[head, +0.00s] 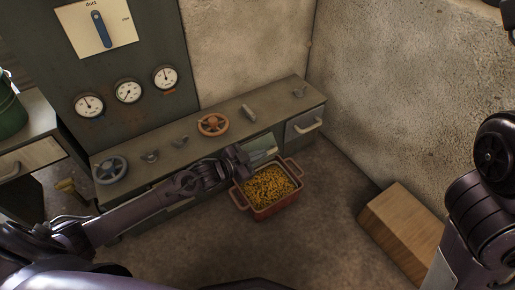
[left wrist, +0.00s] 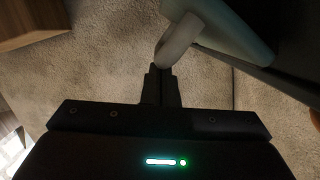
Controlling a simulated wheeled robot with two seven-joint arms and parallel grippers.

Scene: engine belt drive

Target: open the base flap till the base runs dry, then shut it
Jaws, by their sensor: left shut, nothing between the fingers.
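A pale green flap (head: 259,143) with a light handle sits low in the front of the long bench, partly hidden by my left gripper. In the left wrist view the flap (left wrist: 235,30) shows at the upper right, with its pale rounded handle (left wrist: 178,40) close to my fingertips. My left gripper (head: 244,161) is shut and empty beside the flap; its fingers (left wrist: 162,72) are together, and I cannot tell whether they touch the handle. A red bin (head: 266,213) filled with yellow pieces stands on the floor below the flap. My right gripper is not in view.
The bench top (head: 180,137) carries an orange handwheel (head: 213,124), a blue-grey handwheel (head: 110,170) and small levers. A grey drawer (head: 304,125) is right of the flap. A duct lever (head: 99,29) and gauges are on the panel. A cardboard box (head: 403,220) stands right.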

